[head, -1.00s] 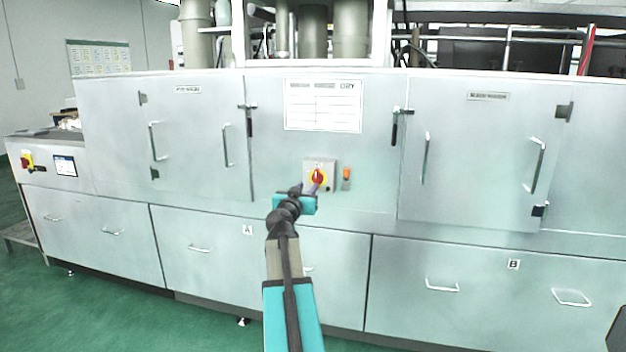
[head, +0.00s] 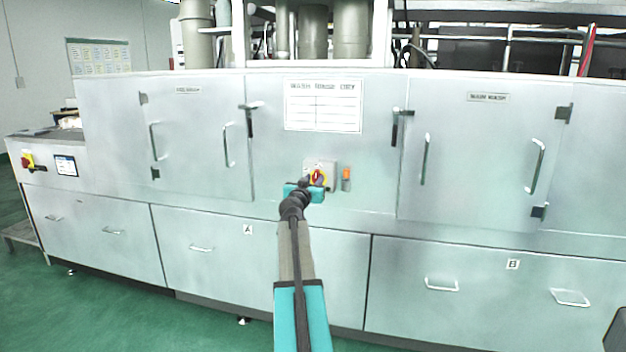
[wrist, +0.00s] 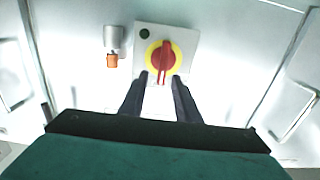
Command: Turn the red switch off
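The red switch (head: 316,175) is a red rotary knob on a yellow disc, set on a small grey box on the machine front. In the wrist view the red switch (wrist: 161,58) is upright in the picture, with a slight tilt. My gripper (head: 309,183) is just in front of the box and hides its lower left part. In the wrist view my gripper (wrist: 160,76) is open, with one dark finger on each side of the knob's near end. I cannot tell whether the fingers touch it.
An orange lamp or button (head: 346,173) sits right beside the switch box. Door handles (head: 228,145) and (head: 423,158) stick out on both sides. Another red and yellow switch (head: 27,160) is at the far left. Green floor (head: 130,310) lies in front.

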